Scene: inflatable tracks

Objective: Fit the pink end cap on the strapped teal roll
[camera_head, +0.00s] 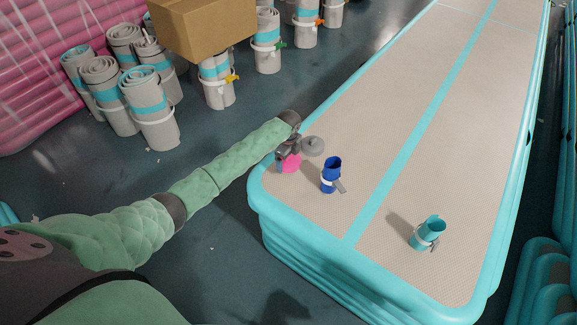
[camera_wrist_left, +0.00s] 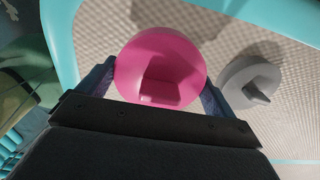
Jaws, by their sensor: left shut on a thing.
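The pink end cap (camera_head: 290,163) is between the fingers of my left gripper (camera_head: 288,160), near the left edge of the inflatable track. In the left wrist view the pink cap (camera_wrist_left: 160,68) is a round disc with a recessed grip, and the left gripper (camera_wrist_left: 158,95) is shut on it, one finger at each side. The strapped teal roll (camera_head: 429,233) stands on the track at the front right, apart from the gripper, with a pale strap around it. My right gripper is not in view.
A grey cap (camera_head: 313,146) lies beside the left gripper, also in the wrist view (camera_wrist_left: 250,82). A strapped blue roll (camera_head: 331,175) stands between the gripper and the teal roll. The track (camera_head: 420,130) is otherwise clear. Several grey rolls and a cardboard box (camera_head: 205,27) are beyond its left side.

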